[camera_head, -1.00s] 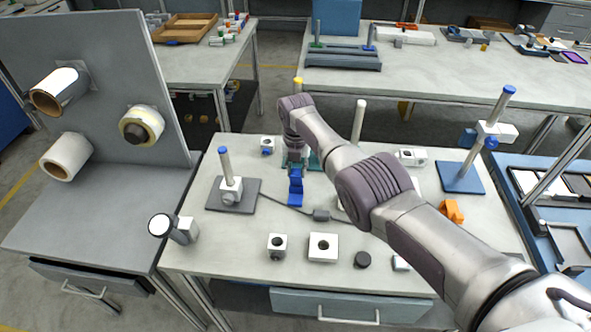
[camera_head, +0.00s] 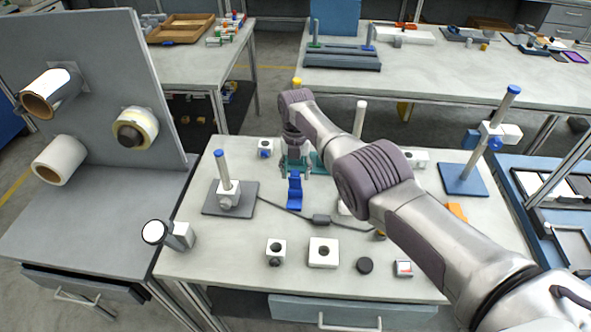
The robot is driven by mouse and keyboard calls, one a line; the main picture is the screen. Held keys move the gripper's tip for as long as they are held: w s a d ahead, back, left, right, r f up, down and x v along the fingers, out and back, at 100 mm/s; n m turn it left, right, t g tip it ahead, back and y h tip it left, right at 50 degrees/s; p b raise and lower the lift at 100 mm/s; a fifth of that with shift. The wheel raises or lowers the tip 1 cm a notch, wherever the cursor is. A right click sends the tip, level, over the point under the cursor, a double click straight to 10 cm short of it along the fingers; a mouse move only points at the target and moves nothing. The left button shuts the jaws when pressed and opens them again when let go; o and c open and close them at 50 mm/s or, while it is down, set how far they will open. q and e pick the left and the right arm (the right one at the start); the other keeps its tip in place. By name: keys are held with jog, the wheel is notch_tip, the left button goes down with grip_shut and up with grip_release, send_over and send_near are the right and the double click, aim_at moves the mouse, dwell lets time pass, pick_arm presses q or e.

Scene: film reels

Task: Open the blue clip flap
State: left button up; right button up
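The blue clip (camera_head: 294,196) lies on the middle of the grey workbench. Its upper end stands close under my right gripper (camera_head: 296,168), which points down from the wrist at the end of my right arm. Teal parts (camera_head: 318,163) show just behind and beside the fingers. The fingers are small and partly merge with these parts, so I cannot tell whether they are open, shut or touching the clip. My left gripper is not in view.
A post on a dark plate (camera_head: 243,205) stands left of the clip. A cable with a dark box (camera_head: 321,220) runs in front of it. White blocks (camera_head: 323,252) and a black knob (camera_head: 364,265) lie nearer the front. A blue-based stand (camera_head: 464,181) is at right.

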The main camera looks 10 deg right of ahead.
notch_tip(320, 180, up, 12)
jog(key=shift+w, duration=0.3)
dwell(0.4)
jog(key=shift+d+r, duration=0.1)
